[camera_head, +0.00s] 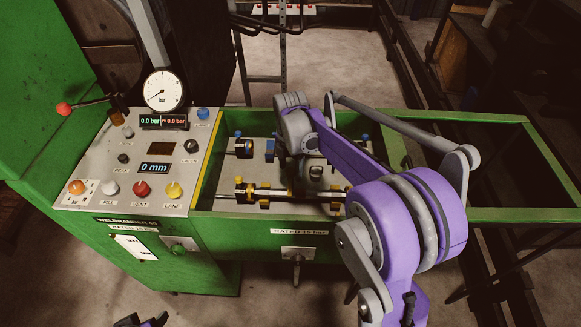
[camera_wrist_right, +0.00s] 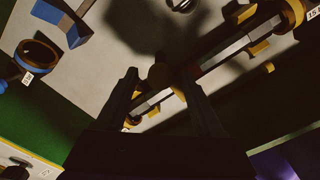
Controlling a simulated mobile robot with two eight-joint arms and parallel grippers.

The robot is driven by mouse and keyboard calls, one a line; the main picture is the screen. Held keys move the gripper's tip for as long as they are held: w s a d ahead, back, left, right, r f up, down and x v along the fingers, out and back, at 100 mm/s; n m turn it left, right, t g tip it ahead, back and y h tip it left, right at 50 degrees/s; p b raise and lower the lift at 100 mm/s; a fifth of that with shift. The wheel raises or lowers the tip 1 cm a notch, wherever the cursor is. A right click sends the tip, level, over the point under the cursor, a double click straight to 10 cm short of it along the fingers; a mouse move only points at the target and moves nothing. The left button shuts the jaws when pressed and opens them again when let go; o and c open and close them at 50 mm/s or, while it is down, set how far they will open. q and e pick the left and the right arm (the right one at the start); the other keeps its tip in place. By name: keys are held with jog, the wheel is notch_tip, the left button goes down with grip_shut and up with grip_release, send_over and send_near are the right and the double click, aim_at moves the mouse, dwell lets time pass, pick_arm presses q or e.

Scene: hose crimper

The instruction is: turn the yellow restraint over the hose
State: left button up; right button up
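The hose (camera_head: 290,193) lies level along the front of the green trough, with yellow and black holders around it. It also shows in the right wrist view as a pale rod (camera_wrist_right: 225,52). Yellow pieces (camera_head: 240,188) stand at its left end; I cannot tell for sure which is the restraint. In the right wrist view my right gripper (camera_wrist_right: 158,76) has its dark fingers apart, with a shadowed, rounded brownish part between or just beyond the tips. I cannot tell whether they touch it. In the head view my right wrist hides that gripper. A dark and purple part of my left arm shows at the bottom edge.
The control panel (camera_head: 133,165) with gauge (camera_head: 163,90), buttons and a red-knobbed lever (camera_head: 64,109) stands left of the trough. Blue fittings (camera_head: 270,148) stand behind the hose; a dark ring (camera_wrist_right: 38,58) shows in the wrist view. The green frame (camera_head: 520,215) at right is open.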

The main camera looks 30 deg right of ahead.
aim_at(291, 170)
pick_arm(q)
jog(key=shift+w+r+p, duration=0.1)
jog(key=shift+r+p, duration=0.25)
jog(key=shift+r, duration=0.1)
pick_arm(e)
notch_tip(291, 170, up, 11)
jog(key=shift+s+f, duration=0.1)
jog(key=shift+f, duration=0.1)
dwell(0.5)
